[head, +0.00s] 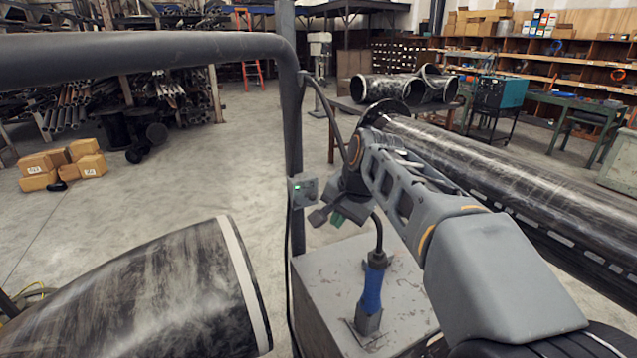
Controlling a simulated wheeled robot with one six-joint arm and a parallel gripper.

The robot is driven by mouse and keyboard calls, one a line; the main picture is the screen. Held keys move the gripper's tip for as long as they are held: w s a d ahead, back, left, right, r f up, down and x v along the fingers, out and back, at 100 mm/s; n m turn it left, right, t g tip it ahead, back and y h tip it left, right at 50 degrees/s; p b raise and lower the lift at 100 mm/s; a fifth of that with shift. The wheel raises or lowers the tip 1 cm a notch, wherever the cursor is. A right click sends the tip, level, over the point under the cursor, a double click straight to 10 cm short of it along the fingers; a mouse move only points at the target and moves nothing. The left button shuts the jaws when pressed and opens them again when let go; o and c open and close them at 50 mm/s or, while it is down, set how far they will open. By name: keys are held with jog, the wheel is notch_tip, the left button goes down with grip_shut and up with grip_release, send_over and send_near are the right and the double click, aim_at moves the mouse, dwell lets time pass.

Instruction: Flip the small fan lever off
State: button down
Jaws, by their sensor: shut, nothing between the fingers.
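I cannot tell whether the fingers touch the box or the lever.
A grey cabinet (325,290) stands below my gripper, with a blue-handled corded tool (372,290) on it. A large pipe end (140,295) is at lower left, and a long flanged pipe (520,180) lies at right. A dark duct (140,58) crosses overhead.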

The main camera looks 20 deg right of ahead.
aim_at(315, 195)
jog(key=w+d+r+m+t+y+p, duration=0.1)
jog(key=w+d+r+m+p, duration=0.1)
jog(key=w+r+m, duration=0.4)
notch_tip(315, 195, up, 5)
jog(key=shift+w+d+f+y, duration=0.1)
jog(key=shift+w+d+y, duration=0.3)
jog(key=shift+w, duration=0.7)
jog(key=shift+d+f, duration=0.1)
jog(key=x, duration=1.3)
jog(key=shift+w+f+p, duration=0.15)
jog(key=shift+f+p, duration=0.15)
jog(key=shift+f, duration=0.1)
jog(key=shift+f, duration=0.1)
